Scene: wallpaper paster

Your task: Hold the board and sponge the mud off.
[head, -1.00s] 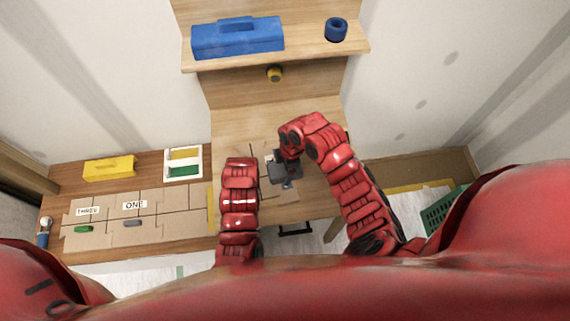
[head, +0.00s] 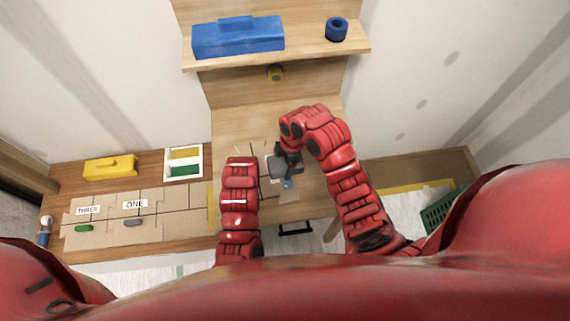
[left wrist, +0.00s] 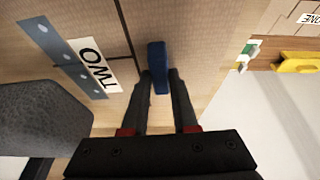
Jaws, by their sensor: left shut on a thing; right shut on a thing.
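In the left wrist view, my left gripper (left wrist: 158,78) is shut on the board's blue handle (left wrist: 157,55). In the head view my left arm hides that gripper and part of the board (head: 272,187). My right gripper (head: 289,160) is shut on a grey block, apparently the sponge (head: 282,170), over the board. A grey speckled surface, likely the sponge, fills the lower left of the left wrist view (left wrist: 45,122). No mud shows clearly.
Boards labelled "THREE" (head: 75,225) and "ONE" (head: 155,205) lie on the left bench, near a yellow box (head: 110,167) and a white tray (head: 167,165). A blue toolbox (head: 237,40) and blue ring (head: 336,29) sit on the shelf. A green crate (head: 437,213) stands at right.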

